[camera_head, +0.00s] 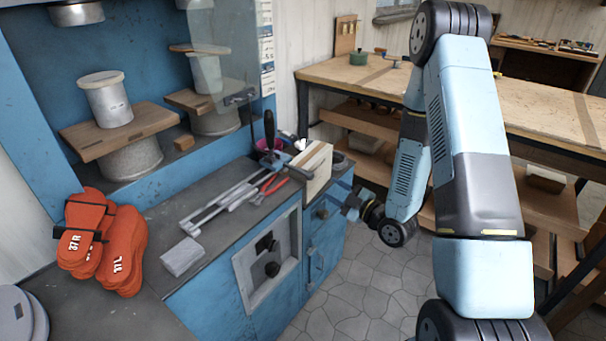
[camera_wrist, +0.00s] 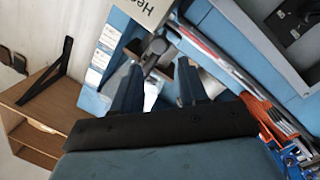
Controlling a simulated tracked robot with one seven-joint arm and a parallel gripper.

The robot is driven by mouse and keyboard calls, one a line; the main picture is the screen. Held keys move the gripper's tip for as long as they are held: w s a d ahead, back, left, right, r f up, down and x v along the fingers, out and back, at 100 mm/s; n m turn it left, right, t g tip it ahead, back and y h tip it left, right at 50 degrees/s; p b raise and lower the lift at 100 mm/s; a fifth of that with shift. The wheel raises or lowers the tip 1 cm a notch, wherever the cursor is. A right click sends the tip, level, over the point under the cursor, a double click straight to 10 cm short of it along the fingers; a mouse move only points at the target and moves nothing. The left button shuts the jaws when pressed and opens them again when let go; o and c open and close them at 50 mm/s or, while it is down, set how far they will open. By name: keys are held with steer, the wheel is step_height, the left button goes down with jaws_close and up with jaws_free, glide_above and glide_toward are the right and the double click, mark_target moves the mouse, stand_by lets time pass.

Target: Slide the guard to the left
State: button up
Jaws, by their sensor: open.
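The guard (camera_head: 236,55) is a clear, see-through panel at the right part of the blue press opening in the head view. A small dark handle (camera_head: 238,98) sits near its lower edge. My gripper (camera_head: 348,200) is right of and below the guard, beside the right end of the blue cabinet, well apart from the handle. In the wrist view my gripper (camera_wrist: 157,75) has its two blue fingers spread, with no held object visible between them. I cannot make out the guard clearly in the wrist view.
Tools and a pale block (camera_head: 312,165) lie on the grey counter (camera_head: 215,205). Metal cylinders on wooden boards (camera_head: 120,133) fill the press opening. A wooden workbench (camera_head: 350,75) stands behind; tiled floor (camera_head: 350,280) is clear.

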mark_target(305, 172)
steer(key=x, duration=1.2)
steer(key=shift+w+a, duration=0.25)
steer(key=shift+c, duration=0.4)
